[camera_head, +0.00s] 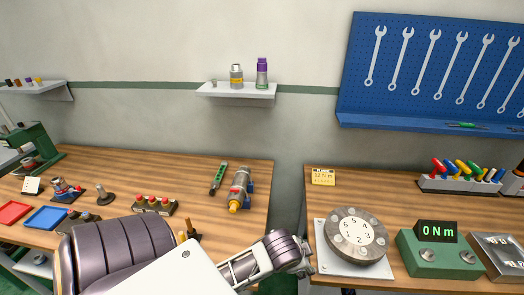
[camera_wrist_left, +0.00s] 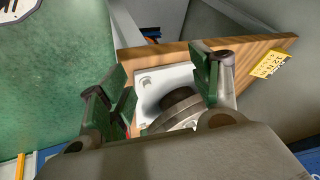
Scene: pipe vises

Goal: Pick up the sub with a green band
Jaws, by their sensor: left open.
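I cannot make out a sub with a green band in either view. A silver tool with a yellow end (camera_head: 239,190) lies in a blue holder on the left bench. Two upright pieces stand on the wall shelf, one grey with a yellow band (camera_head: 236,77) and one with a purple top (camera_head: 262,72). My left gripper (camera_head: 304,265) is near the gap between the benches, left of the dial. In the left wrist view its green-padded fingers (camera_wrist_left: 165,82) are apart, with a dark round part and white plate beyond them. My right gripper is not in view.
A numbered round dial (camera_head: 356,233) on a white plate and a green torque readout box (camera_head: 440,248) stand on the right bench. A green slim tool (camera_head: 218,178) lies on the left bench. Red-knobbed blocks (camera_head: 154,204) are nearby. A yellow note (camera_head: 323,177) lies at the right bench's back.

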